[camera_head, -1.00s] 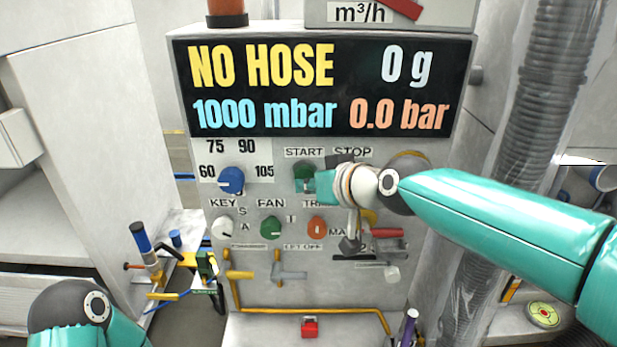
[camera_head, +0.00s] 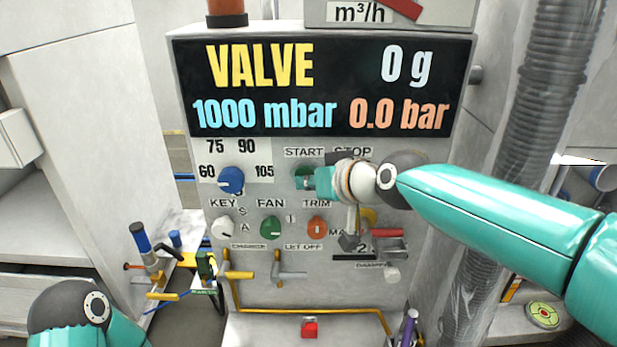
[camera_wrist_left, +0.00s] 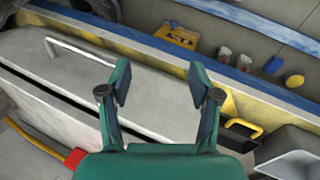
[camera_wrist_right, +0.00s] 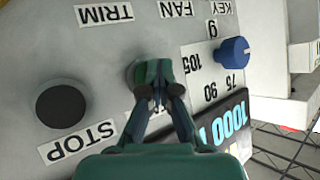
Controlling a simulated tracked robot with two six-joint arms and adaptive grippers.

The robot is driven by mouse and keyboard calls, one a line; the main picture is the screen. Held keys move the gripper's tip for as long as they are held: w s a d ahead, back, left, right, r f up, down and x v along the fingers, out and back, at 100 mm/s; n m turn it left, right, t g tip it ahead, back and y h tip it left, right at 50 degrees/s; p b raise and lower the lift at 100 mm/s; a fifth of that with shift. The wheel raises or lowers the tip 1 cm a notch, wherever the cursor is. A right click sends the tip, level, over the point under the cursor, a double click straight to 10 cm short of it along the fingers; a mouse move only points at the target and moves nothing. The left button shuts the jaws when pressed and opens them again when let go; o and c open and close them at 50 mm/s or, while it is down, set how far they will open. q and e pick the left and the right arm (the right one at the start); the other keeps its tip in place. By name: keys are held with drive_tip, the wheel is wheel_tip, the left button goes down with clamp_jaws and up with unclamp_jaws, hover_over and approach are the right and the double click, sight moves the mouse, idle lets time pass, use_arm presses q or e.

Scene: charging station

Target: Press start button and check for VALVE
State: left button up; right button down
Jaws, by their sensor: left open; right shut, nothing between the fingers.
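The display (camera_head: 320,85) on the charging station reads VALVE in yellow, with 0 g, 1000 mbar and 0.0 bar. The green start button (camera_head: 303,172) sits under the START label (camera_head: 304,152) and is partly covered by my right gripper (camera_head: 308,182). In the right wrist view, my right gripper (camera_wrist_right: 157,85) is shut and empty, its tips over the button, which is mostly hidden. I cannot tell whether they touch it. The black stop button (camera_wrist_right: 61,106) is beside it. My left gripper (camera_wrist_left: 160,85) is open and empty in the left wrist view; its fingers are outside the head view.
A blue knob (camera_head: 231,180) is left of the start button. Below are the green fan knob (camera_head: 271,227) and orange trim knob (camera_head: 317,227). A corrugated hose (camera_head: 535,110) hangs at the right. Tools with blue and yellow handles (camera_head: 150,255) stand at the lower left.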

drive_tip(key=shift+s, duration=0.85)
drive_tip(key=shift+s, duration=2.55)
